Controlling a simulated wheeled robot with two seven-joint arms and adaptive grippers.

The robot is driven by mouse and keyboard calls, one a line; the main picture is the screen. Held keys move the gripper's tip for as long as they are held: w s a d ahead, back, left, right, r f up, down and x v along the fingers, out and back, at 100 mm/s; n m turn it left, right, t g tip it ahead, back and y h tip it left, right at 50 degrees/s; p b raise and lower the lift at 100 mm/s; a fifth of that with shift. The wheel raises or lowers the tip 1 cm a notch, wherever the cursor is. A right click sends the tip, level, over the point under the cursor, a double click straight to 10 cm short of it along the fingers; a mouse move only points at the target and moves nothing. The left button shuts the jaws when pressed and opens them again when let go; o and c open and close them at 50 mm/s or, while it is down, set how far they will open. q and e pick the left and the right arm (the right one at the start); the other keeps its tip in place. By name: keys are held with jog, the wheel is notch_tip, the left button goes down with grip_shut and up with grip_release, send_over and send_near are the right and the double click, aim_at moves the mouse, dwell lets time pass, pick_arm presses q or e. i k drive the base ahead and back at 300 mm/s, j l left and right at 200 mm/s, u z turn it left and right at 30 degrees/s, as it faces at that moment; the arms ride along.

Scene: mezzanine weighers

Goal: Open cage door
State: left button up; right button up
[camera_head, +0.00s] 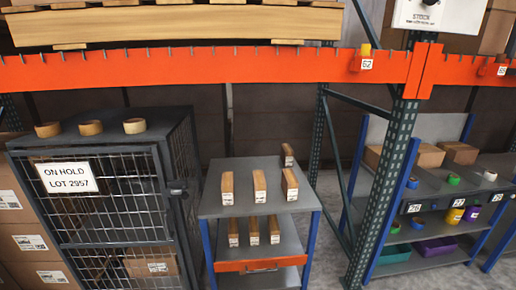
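A dark wire-mesh cage (178,131) stands at the left. Its front door (110,222) faces me and looks shut, with a white sign reading "ON HOLD LOT 2957" (69,177) at its upper left. A small latch or handle (176,189) shows at the door's right edge. A cardboard box (151,263) shows through the mesh at the bottom. Neither of my grippers is in view.
Several tan rings (134,126) lie on the cage top. Close to its right, a grey cart (239,200) carries several wooden blocks. Cardboard boxes (32,241) stand at the left. Orange-beamed racking (200,69) spans above; a shelf (430,185) stands right.

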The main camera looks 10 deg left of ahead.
aim_at(73, 176)
jog(key=u, duration=1.65)
